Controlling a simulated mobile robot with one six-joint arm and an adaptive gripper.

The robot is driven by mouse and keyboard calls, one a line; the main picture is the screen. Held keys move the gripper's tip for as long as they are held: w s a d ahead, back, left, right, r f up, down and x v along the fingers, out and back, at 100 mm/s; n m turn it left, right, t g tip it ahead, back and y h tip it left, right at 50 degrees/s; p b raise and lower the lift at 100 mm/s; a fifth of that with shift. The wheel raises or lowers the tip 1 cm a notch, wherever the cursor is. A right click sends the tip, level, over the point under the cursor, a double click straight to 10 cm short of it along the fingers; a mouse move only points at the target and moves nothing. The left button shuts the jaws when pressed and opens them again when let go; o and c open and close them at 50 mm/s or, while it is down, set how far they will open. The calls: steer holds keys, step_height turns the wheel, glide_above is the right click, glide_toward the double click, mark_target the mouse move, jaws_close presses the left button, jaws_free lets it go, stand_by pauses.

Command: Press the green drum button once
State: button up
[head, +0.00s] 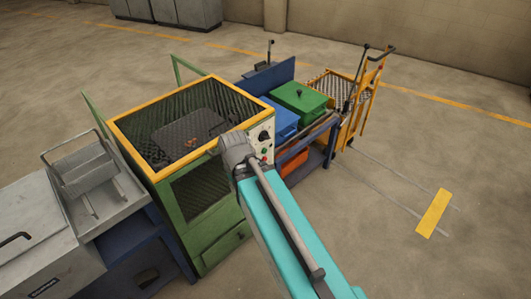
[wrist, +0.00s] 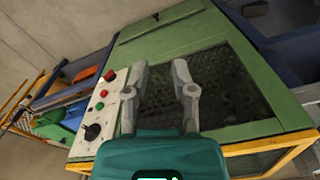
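The green button (wrist: 99,107) is on the pale control panel (wrist: 116,84) of a green machine, between a black knob (wrist: 92,131) and a red button (wrist: 103,92). A second red button (wrist: 109,76) is at the panel's far end. The green button also shows small in the head view (head: 264,150), under the knob. My gripper (wrist: 160,66) has its two fingers apart with nothing between them. In the wrist view the fingers lie to the right of the green button, over the machine's mesh-windowed side. In the head view my arm's end hides part of this side.
The green machine (head: 226,233) has an orange top rim and a mesh drum area. A grey tray bench (head: 118,195) stands at its left. Blue and green bins (head: 299,98) and an orange cart (head: 349,115) stand at its right.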

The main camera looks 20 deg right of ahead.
jaws_close()
stand_by(1.0)
